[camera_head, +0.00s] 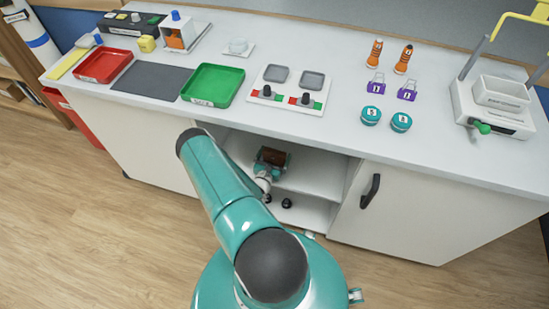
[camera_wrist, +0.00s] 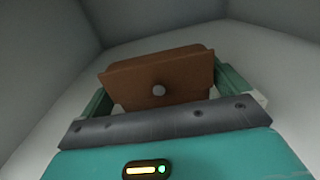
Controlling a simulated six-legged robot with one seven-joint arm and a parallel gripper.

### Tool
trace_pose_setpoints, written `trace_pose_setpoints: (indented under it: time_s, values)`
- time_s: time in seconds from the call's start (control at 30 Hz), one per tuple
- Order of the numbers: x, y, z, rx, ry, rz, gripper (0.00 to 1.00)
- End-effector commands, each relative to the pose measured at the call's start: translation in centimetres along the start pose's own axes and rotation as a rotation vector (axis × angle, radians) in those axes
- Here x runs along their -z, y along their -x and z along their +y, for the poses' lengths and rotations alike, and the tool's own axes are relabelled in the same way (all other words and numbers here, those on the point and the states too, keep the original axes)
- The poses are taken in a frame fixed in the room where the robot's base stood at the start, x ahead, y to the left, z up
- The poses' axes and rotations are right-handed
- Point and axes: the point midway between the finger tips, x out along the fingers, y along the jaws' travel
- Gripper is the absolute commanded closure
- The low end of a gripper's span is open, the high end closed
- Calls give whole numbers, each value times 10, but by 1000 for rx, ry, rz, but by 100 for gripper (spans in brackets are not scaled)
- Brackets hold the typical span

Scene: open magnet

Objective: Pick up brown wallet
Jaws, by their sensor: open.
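The brown wallet (camera_wrist: 160,78) stands in front of my gripper in the wrist view, its flap and a round grey snap facing me. My gripper (camera_wrist: 170,98) is open, with one teal finger on each side of the wallet. I cannot tell whether the fingers touch it. In the head view, the wallet (camera_head: 272,157) is a small brown shape inside the open cabinet, at my gripper (camera_head: 271,164). My arm hides part of the cabinet there.
The cabinet shelf (camera_head: 305,178) and its walls enclose my gripper closely. Two dark round objects (camera_head: 287,203) sit lower down. A cabinet door with a black handle (camera_head: 370,190) is at the right. The counter above holds red and green trays (camera_head: 213,85) and several small items.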

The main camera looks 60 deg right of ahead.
Motion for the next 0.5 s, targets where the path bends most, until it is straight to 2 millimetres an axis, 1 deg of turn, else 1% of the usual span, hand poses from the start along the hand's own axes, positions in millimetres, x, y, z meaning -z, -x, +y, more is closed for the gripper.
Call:
trace_pose_setpoints:
  time_s: [0.07,0.1,0.23,0.5]
  values:
    - [0,0,0,0,0,0,0]
    - [0,0,0,0,0,0,8]
    - [0,0,0,0,0,0,33]
    - [-1,0,0,0,0,-1,34]
